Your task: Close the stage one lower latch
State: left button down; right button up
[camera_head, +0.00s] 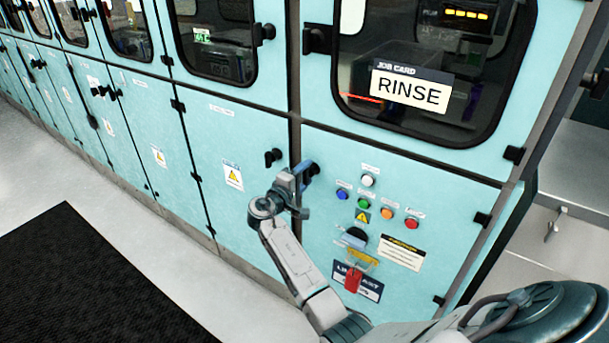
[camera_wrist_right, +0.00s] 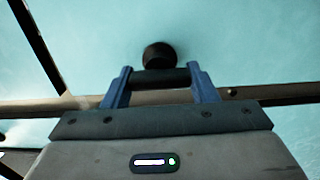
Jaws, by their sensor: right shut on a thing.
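My right gripper (camera_head: 303,180) is at the lower teal door below the RINSE window, near that door's left edge. Its blue fingers hold a small black latch (camera_head: 314,169), mostly hidden behind the fingers in the head view. In the right wrist view the two blue fingers of the gripper (camera_wrist_right: 161,78) are on either side of the dark latch bar, with its round black boss (camera_wrist_right: 158,55) just beyond against the teal panel. Whether the latch is turned open or closed I cannot tell. My left gripper is out of view.
A similar black latch (camera_head: 272,157) is on the neighbouring door to the left. Right of my gripper are coloured buttons (camera_head: 386,213), a black rotary switch (camera_head: 354,238) and a red tag (camera_head: 353,280). A black mat (camera_head: 80,290) lies on the open floor.

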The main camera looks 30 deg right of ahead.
jog(key=o, duration=1)
jog(key=shift+b+v, duration=1.55)
jog(key=shift+v, duration=3.85)
jog(key=shift+f, duration=0.1)
